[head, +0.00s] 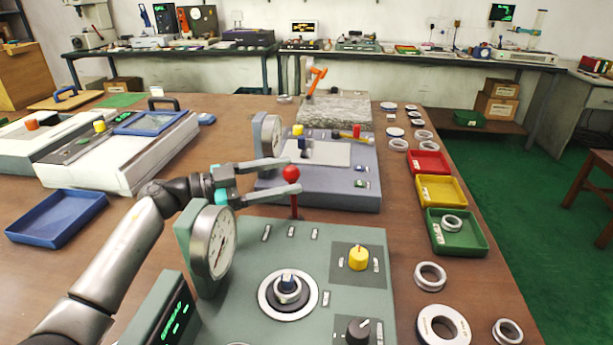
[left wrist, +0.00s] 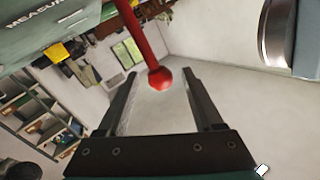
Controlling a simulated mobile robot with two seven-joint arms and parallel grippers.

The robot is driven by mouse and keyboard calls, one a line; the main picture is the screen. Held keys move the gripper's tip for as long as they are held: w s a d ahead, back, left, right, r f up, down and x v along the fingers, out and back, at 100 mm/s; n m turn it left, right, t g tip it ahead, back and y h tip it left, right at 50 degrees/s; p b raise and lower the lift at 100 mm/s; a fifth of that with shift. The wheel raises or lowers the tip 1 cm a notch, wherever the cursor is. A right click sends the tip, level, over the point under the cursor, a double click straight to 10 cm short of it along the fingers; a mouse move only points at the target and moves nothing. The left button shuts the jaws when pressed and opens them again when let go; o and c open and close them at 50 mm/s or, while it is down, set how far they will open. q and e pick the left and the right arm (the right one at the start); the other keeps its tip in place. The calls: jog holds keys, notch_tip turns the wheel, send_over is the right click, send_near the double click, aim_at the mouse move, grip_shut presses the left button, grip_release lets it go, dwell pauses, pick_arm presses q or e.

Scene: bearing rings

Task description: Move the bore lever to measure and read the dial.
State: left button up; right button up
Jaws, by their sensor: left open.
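The bore lever (head: 292,190) is a red rod with a red ball knob at the back edge of the green bore gauge (head: 330,252). The round dial (head: 221,243) stands at the gauge's left; its face is turned aside and I cannot read it. A ring sits on the spindle (head: 287,290). My left gripper (head: 297,175) is open, its two fingers on either side of the red knob. In the left wrist view the knob (left wrist: 160,78) hangs between the parted fingers (left wrist: 160,95), with gaps on both sides. My right gripper is not in view.
A grey-blue gauge (head: 335,190) stands just behind. Red (head: 428,163), yellow (head: 440,190) and green (head: 470,240) trays line the table's right side, with several loose rings (head: 430,276) nearby. A blue tray (head: 57,218) lies at left.

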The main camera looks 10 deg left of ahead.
aim_at(299, 173)
pick_arm(q)
jog(key=shift+b+x, duration=0.55)
jog(key=shift+x, duration=2)
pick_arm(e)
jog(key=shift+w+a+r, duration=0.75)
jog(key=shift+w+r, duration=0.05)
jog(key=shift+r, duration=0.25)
pick_arm(q)
jog(key=shift+c, duration=0.4)
grip_shut()
